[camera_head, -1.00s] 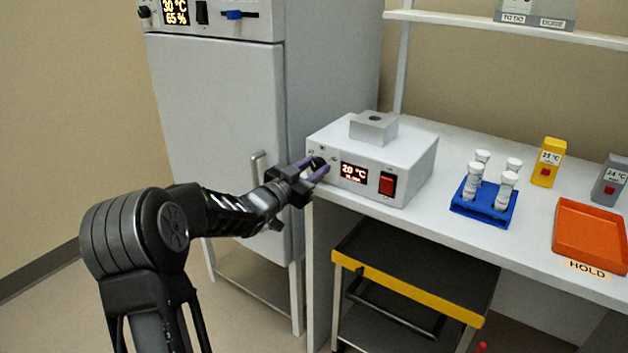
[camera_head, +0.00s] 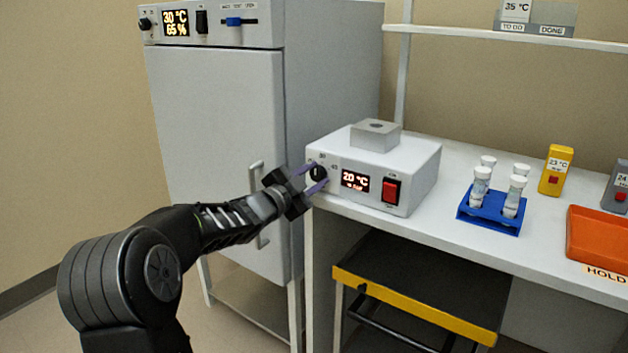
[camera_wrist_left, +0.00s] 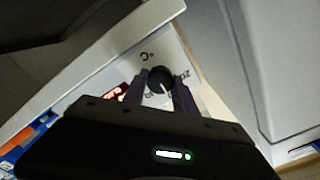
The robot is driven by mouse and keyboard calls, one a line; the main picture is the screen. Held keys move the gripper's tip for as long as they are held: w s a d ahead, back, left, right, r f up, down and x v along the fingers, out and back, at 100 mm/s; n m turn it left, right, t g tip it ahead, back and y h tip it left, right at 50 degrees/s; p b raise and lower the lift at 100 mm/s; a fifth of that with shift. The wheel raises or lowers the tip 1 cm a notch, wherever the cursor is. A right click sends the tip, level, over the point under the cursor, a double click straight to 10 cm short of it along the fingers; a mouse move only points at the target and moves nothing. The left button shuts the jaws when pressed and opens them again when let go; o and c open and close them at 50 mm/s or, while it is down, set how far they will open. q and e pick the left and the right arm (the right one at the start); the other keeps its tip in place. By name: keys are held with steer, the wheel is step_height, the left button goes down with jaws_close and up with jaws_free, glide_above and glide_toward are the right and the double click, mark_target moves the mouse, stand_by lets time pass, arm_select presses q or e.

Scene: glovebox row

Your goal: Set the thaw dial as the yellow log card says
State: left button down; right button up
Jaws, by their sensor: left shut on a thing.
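The thaw dial (camera_head: 318,172) is a round black knob on the front of a white box (camera_head: 412,178). The red display (camera_head: 355,181) beside it reads 20 °C. My left gripper (camera_head: 315,177) is shut on the dial, with a purple finger on either side. The dial (camera_wrist_left: 160,80) also shows between the fingers in the left wrist view, with scale numbers around it. A yellow block (camera_head: 556,170) on the bench bears a label that seems to read 23 °C. A pale card (camera_head: 516,10) reading 35 °C stands in the TO DO slot on the shelf.
A tall grey cabinet (camera_head: 215,130) stands left of the bench. A red switch (camera_head: 391,190) sits right of the display. A blue rack (camera_head: 490,212) with several white-capped tubes and an orange tray (camera_head: 600,237) are farther right. A yellow-edged cart (camera_head: 410,305) stands under the bench.

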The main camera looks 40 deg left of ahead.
arm_select(q)
steer(key=c, duration=1)
jaws_free()
steer(key=s, duration=0.7)
steer(key=shift+s, duration=0.4)
